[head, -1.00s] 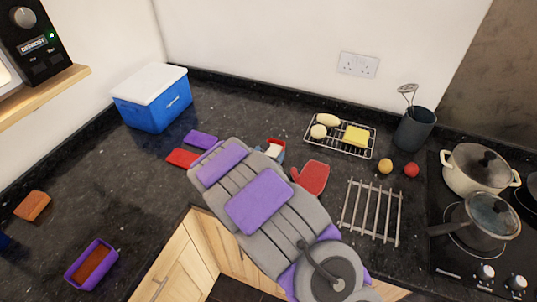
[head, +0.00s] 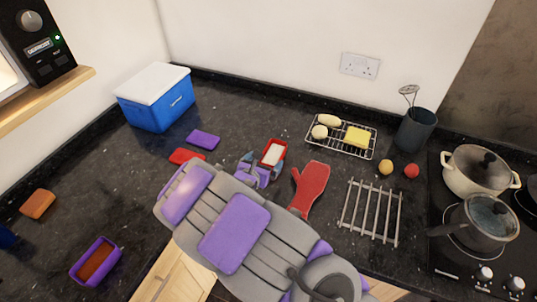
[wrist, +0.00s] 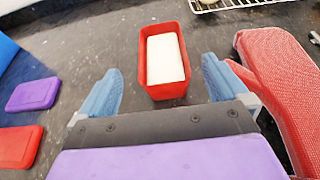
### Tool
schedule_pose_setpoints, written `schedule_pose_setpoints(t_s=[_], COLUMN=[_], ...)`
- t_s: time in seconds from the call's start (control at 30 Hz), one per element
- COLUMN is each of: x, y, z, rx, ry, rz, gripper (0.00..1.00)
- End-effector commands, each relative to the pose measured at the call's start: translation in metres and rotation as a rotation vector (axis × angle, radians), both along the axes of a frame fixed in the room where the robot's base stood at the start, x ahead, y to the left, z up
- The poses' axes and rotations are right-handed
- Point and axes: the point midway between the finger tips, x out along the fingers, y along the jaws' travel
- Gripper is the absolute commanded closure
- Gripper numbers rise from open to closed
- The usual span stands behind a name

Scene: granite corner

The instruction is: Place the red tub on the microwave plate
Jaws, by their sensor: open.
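The red tub (head: 274,153) is a small open rectangular box with white contents, standing upright on the dark granite counter. In the wrist view the red tub (wrist: 164,91) lies just ahead of my gripper (wrist: 160,88), roughly centred between the two blue fingers. My gripper is open and empty, with visible gaps to both sides of the tub. In the head view my gripper (head: 256,172) is just in front of the tub. The microwave (head: 38,45) is at the upper left on a wooden shelf, mostly cut off; its plate is not visible.
A red oven mitt (head: 311,186) lies right of my gripper. Purple (head: 203,139) and red (head: 186,156) lids lie to the left. A blue cooler (head: 156,97) stands at the back left, a wire rack (head: 341,140) behind right, and a metal trivet (head: 371,211) at right.

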Motion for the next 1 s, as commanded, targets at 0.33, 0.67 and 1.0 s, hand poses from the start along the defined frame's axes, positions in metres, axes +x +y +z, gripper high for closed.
schedule_pose_setpoints(t_s=[0.33, 0.67, 1.0], x=[-0.044, -0.048, -0.065], y=[0.018, 0.017, -0.122], z=[0.018, 0.020, 0.112], rx=[-0.002, 0.004, 0.263], ry=[-0.001, -0.004, -0.215], rz=[0.002, -0.005, -0.500], gripper=[0.00, 0.00, 0.00])
